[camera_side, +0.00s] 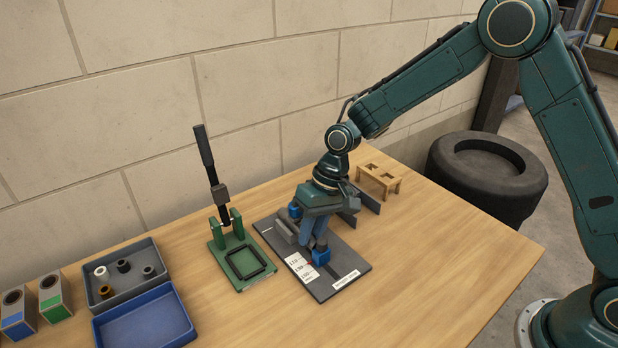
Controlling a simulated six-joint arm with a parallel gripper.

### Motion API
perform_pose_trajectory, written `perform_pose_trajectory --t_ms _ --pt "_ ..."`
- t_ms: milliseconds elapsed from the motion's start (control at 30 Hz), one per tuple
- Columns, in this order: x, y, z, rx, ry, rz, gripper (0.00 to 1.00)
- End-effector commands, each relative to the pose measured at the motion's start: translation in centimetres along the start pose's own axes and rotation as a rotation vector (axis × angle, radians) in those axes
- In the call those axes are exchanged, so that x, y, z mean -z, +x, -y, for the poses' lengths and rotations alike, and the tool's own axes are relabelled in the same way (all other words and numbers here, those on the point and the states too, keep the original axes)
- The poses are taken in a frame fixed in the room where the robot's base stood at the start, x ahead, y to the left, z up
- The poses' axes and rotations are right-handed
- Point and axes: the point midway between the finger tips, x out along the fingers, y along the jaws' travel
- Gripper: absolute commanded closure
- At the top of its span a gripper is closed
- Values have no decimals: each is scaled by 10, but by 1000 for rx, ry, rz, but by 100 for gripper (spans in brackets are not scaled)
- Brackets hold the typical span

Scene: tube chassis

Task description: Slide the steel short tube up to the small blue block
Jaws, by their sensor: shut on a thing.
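My gripper (312,244) points down over the dark measuring gauge (357,262), its fingers low at the plate. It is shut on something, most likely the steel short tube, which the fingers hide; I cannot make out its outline. A small blue block (322,257) sits on the gauge right by the fingertips, on their near right side. Another blue block (295,211) stands at the gauge's far end, behind the gripper. I cannot tell whether the held thing touches either block.
A green fixture with an upright lever (217,260) stands close left. Grey (106,303) and blue (146,341) trays lie farther left. A wooden stand (379,181) is behind. The table's right front is clear.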

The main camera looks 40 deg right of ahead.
Motion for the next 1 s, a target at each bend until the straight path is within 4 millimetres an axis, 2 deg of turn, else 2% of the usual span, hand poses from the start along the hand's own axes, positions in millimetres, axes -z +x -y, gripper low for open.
perform_pose_trajectory --t_ms 333,367,467,500,833,1000 --pt "-3 0 0 0 -1 -1 100" --pt "-3 0 0 0 -1 -1 74" --pt "-3 0 0 0 -1 -1 55" --pt "-3 0 0 0 -1 -1 53" --pt "-3 -1 0 0 0 0 53" --pt "-3 -9 0 1 0 -1 53"
